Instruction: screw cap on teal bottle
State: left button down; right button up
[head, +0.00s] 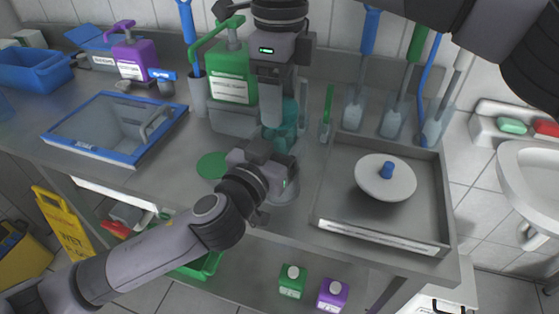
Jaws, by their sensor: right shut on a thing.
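A teal piece (287,118), which looks like the upper part or cap of the teal bottle, stands near the middle of the counter. My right gripper (273,112) comes down from above and is shut at its top. My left gripper (275,172) reaches in from the lower left, level with the lower part of the bottle. It hides much of that part, and its fingers are too hidden to show whether they are open or shut. Something clear and round (287,190) shows below it. I cannot tell cap from bottle, or whether the cap sits straight.
A blue-rimmed box (110,130) is farther left.

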jog(key=o, duration=1.2)
jog(key=shift+o, duration=0.2)
jog(key=shift+r, duration=0.1)
notch_tip(320, 180, up, 12)
pick_arm(q)
jog(key=shift+c, duration=0.3)
grip_release()
